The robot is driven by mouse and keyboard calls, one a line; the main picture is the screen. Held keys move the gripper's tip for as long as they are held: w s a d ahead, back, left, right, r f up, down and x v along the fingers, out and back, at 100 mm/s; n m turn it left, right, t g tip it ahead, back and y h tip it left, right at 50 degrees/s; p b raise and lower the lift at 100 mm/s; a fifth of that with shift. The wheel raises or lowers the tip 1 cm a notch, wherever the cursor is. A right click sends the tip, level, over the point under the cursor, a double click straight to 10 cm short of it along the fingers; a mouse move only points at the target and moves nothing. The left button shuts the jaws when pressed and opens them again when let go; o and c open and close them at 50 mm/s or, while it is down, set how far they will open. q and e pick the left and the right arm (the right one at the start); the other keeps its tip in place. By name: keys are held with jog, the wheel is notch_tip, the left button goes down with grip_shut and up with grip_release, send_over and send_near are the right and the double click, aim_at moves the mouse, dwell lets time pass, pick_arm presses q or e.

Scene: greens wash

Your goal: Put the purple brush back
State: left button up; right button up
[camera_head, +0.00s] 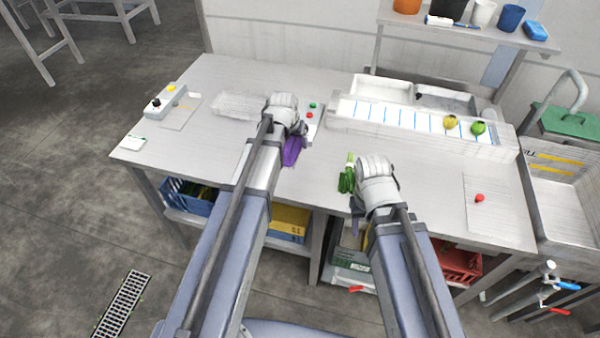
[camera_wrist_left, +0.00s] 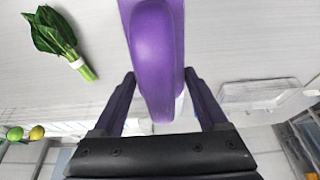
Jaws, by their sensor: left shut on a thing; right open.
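The purple brush (camera_head: 292,152) hangs from my left gripper (camera_head: 298,130), over the middle of the steel table (camera_head: 230,80). In the left wrist view the brush's smooth purple body (camera_wrist_left: 158,55) runs between the two fingers of the left gripper (camera_wrist_left: 160,100), which are shut on it. Its far end is cut off by the picture's top edge. My right gripper (camera_head: 358,208) is open, near the table's front edge, beside a bunch of leafy greens (camera_head: 346,180). The greens also lie in the left wrist view (camera_wrist_left: 55,38), apart from the brush.
A clear tray (camera_head: 238,104) lies left of my left gripper. A long white trough (camera_head: 400,118) holds a yellow and a green round thing. A sink (camera_head: 560,205) stands right.

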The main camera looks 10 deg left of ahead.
aim_at(293, 154)
pick_arm(q)
jog(key=shift+a, duration=0.15)
notch_tip(293, 154, down, 6)
jog(key=b, duration=0.6)
jog(key=shift+f+b, duration=0.1)
jog(key=shift+b, duration=0.25)
notch_tip(293, 154, down, 4)
jog(key=b, duration=0.3)
jog(key=shift+r, duration=0.25)
jog(key=shift+f+b, duration=0.15)
jog(key=shift+b, duration=0.25)
jog(key=o, duration=1.2)
